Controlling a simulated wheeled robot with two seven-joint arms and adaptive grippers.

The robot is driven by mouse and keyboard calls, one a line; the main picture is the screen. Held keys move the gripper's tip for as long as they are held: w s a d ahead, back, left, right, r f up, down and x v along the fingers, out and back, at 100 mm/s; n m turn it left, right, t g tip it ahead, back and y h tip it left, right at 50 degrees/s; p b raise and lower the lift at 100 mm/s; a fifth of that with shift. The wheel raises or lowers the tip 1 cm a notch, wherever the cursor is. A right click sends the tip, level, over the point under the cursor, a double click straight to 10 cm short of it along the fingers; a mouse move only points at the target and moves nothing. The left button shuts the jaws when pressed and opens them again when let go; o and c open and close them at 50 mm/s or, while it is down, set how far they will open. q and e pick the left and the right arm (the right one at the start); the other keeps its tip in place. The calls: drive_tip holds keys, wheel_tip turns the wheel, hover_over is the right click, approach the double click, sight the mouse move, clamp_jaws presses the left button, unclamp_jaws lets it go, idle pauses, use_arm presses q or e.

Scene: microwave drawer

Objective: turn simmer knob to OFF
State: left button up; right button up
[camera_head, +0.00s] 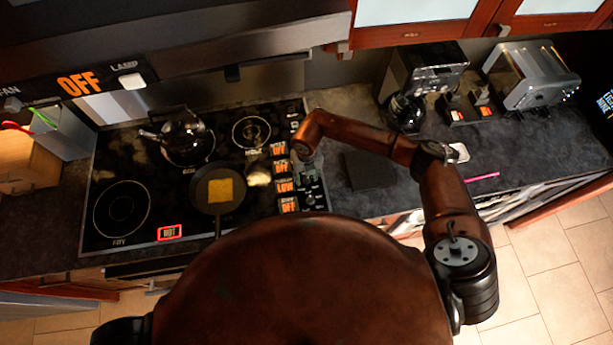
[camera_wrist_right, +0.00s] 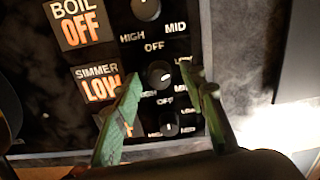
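The simmer knob (camera_wrist_right: 160,74) is a round dark knob with a pale mark, in line with the SIMMER label (camera_wrist_right: 98,85), which reads LOW in orange. The same label (camera_head: 286,187) shows in the head view, at the stove's right edge. My right gripper (camera_wrist_right: 161,75) is open, with one greenish finger on each side of the simmer knob. Whether the fingers touch it cannot be told. In the head view my right gripper (camera_head: 309,172) is small and dark over the knob column. My left gripper is not in view.
The boil knob (camera_wrist_right: 145,8) and a lower knob (camera_wrist_right: 168,128) sit close by in the column. A pan (camera_head: 205,202) with a yellow square and a kettle (camera_head: 186,138) stand on the stove. A coffee maker (camera_head: 425,75) and toaster (camera_head: 530,75) stand at the back right.

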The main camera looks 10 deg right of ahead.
drive_tip(key=shift+c, duration=0.5)
clamp_jaws()
drive_tip(key=shift+f+n+b, duration=0.15)
drive_tip(key=shift+n+b, duration=0.55)
drive_tip(key=shift+b, duration=0.25)
drive_tip(key=n+b, duration=0.9)
drive_tip(key=b, duration=0.2)
drive_tip(key=shift+f, duration=0.1)
drive_tip(key=shift+n+b, duration=1.5)
drive_tip(key=shift+n, duration=0.3)
drive_tip(key=shift+r, duration=0.2)
